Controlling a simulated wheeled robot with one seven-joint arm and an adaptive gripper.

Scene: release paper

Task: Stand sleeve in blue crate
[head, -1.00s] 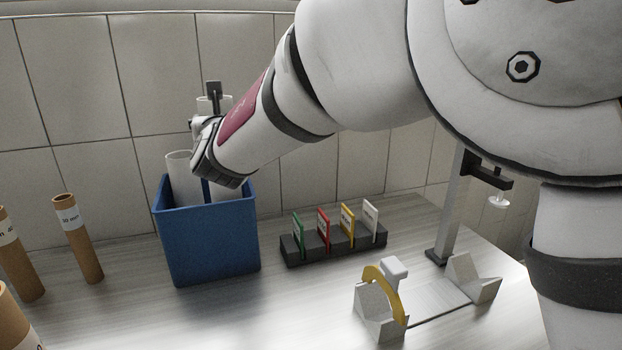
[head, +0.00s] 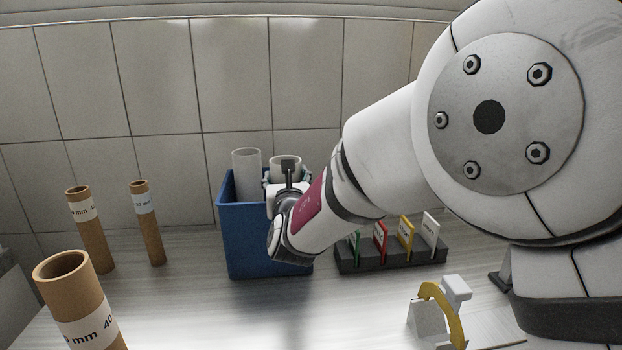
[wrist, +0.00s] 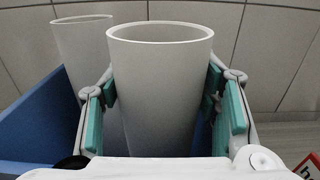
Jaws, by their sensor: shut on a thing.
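A blue crate (head: 258,243) stands on the bench by the tiled wall; its rim also shows in the wrist view (wrist: 28,118). A white sleeve (wrist: 160,85) is upright between the pads of my gripper (wrist: 163,105), which is shut on it. In the head view the held sleeve (head: 285,166) shows its top above the crate's right part. Its lower end is hidden, so I cannot tell whether it touches the crate floor. A second white sleeve (head: 246,172) stands in the crate to the left, and it also shows in the wrist view (wrist: 80,45).
Several brown cardboard tubes stand at the left, the nearest (head: 75,300) at the front. A dark rack (head: 392,259) with coloured cards stands right of the crate. A grey cradle with a yellow arc (head: 440,305) sits at the front right. Bench in front of the crate is clear.

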